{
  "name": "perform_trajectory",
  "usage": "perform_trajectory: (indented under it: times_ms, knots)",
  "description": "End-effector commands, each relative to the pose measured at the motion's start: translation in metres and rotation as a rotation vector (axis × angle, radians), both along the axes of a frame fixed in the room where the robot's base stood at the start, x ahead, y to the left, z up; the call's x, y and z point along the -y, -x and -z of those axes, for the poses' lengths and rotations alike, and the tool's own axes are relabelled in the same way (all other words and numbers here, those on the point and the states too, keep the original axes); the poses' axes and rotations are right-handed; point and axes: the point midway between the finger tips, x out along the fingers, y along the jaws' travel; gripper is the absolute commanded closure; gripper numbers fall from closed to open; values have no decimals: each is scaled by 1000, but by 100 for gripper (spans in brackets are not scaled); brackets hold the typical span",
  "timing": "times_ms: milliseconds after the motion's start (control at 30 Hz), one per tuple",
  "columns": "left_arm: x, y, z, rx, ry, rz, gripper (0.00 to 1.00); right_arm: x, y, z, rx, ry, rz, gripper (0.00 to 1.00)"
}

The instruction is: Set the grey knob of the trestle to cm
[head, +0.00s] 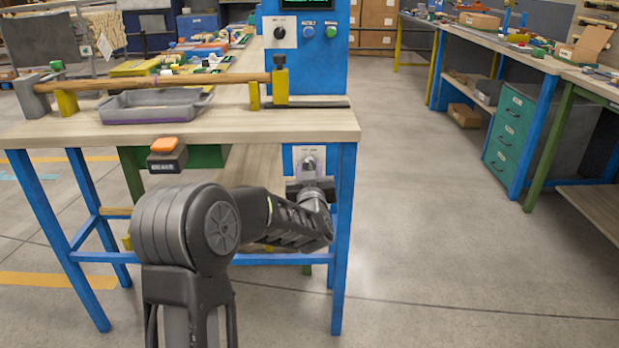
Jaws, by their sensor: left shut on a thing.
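The grey knob (309,163) sits on a white label plate (299,152), on a blue panel under the right end of the wooden workbench. My left arm reaches in low, and my left gripper (309,175) is at the knob from the front, shut on it. The gripper hides the lower part of the knob and plate. The plate's print is too small to read, so I cannot tell which marking the knob points to. My right gripper is not in view.
Above the bench stands a blue control box (306,65) with a black knob (279,32) and blue and green buttons. A grey tray (152,107) and a long wooden bar lie on the bench. A black-and-orange device (166,156) hangs at the front edge. Floor on the right is clear.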

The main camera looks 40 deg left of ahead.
Motion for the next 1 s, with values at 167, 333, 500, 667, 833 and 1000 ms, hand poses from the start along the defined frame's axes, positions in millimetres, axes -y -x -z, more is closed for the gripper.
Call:
perform_trajectory:
  times_ms: [167, 333, 500, 667, 833, 1000]
  knots:
    - [1, 0, 1, 28, 39, 1, 100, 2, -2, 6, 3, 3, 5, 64]
    - [1, 0, 0, 37, 50, 1, 100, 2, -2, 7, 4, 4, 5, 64]
    - [1, 0, 0, 37, 51, 0, 100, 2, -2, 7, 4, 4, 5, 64]
    - [1, 0, 0, 37, 50, 0, 63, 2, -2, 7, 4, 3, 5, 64]
    - [0, 0, 0, 36, 49, 0, 49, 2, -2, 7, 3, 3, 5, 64]
    - [0, 0, 0, 36, 49, 0, 46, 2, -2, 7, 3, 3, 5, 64]
